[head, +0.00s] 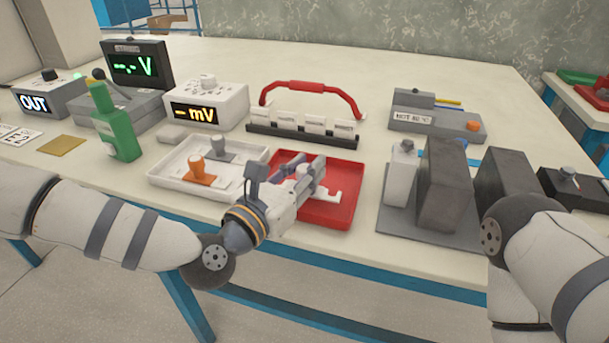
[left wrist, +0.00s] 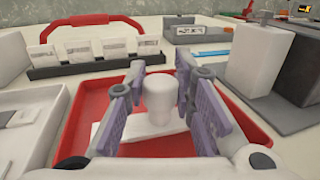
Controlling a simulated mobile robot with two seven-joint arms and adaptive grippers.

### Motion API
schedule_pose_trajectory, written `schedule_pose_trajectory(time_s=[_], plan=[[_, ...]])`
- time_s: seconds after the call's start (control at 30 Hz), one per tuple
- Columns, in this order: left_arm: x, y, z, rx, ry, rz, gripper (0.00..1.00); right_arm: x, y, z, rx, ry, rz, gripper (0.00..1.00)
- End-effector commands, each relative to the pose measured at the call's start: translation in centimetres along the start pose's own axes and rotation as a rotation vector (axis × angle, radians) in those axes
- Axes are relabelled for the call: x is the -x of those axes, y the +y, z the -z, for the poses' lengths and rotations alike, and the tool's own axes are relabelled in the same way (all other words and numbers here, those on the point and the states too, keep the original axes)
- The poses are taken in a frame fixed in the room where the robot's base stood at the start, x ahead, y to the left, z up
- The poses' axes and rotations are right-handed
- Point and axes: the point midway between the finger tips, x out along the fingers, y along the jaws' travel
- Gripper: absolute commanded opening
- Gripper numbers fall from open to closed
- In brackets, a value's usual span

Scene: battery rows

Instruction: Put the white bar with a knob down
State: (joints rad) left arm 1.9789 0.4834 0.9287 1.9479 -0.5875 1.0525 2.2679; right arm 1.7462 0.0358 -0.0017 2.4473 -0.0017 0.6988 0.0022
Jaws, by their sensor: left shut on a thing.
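My left gripper (head: 308,182) is over the red tray (head: 335,214), pointing down and to the right. The white bar with a knob (head: 331,196) shows partly past its fingers. In the left wrist view the bar's round white knob (left wrist: 160,92) stands upright between the purple finger pads (left wrist: 160,104), and the gripper is shut on it. The flat bar shows below the knob, within the outline of the red tray (left wrist: 72,120). I cannot tell whether the bar touches the tray floor. My right gripper is out of view.
A white tray (head: 165,181) with an orange-knobbed bar (head: 197,173) and a grey-knobbed bar (head: 221,150) adjoins on the left. A black rack (head: 300,137) with a red handle (head: 314,88) stands behind. Grey blocks (head: 444,186) stand right. A green bottle (head: 116,128) stands left.

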Motion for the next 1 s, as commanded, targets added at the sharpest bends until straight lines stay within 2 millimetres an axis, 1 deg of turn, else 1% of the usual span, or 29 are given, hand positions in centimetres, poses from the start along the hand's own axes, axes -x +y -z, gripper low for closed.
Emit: schedule_pose_trajectory(time_s=[0.03, 0.07, 0.27, 0.37, 0.4, 0.47, 0.73, 0.8, 0.87, 0.97, 1.0], plan=[[0.1, -0.1, 1.4, 0.003, 0.007, 0.001, 0.00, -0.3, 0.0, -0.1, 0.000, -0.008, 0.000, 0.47], [0.1, 0.0, 1.7, 0.002, 0.006, 0.001, 0.00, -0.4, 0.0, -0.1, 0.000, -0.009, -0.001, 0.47], [0.1, 0.0, 1.6, 0.000, 0.002, 0.002, 0.00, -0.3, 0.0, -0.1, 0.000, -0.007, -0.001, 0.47], [0.1, 0.0, 2.0, 0.002, 0.004, 0.002, 0.00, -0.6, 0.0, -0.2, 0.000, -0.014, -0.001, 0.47], [0.1, 0.0, 1.9, 0.001, 0.004, 0.002, 0.30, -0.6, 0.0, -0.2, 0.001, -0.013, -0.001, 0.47], [0.1, 0.0, 1.8, 0.001, 0.003, 0.002, 0.43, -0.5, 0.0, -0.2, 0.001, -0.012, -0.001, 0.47], [0.1, 0.0, 1.7, 0.001, 0.003, 0.002, 0.43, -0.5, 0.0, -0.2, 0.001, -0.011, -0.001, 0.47], [0.1, 0.0, 1.3, -0.001, 0.000, 0.002, 0.43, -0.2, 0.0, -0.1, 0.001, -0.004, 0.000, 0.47], [0.6, 0.0, 1.5, 0.001, 0.003, 0.002, 0.43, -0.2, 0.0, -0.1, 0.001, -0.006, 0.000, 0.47], [2.4, 0.0, 1.6, 0.003, 0.005, 0.002, 0.43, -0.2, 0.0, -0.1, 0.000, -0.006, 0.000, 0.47], [3.3, 0.1, 1.6, 0.004, 0.005, 0.001, 0.43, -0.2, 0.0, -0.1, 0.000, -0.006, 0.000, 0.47]])
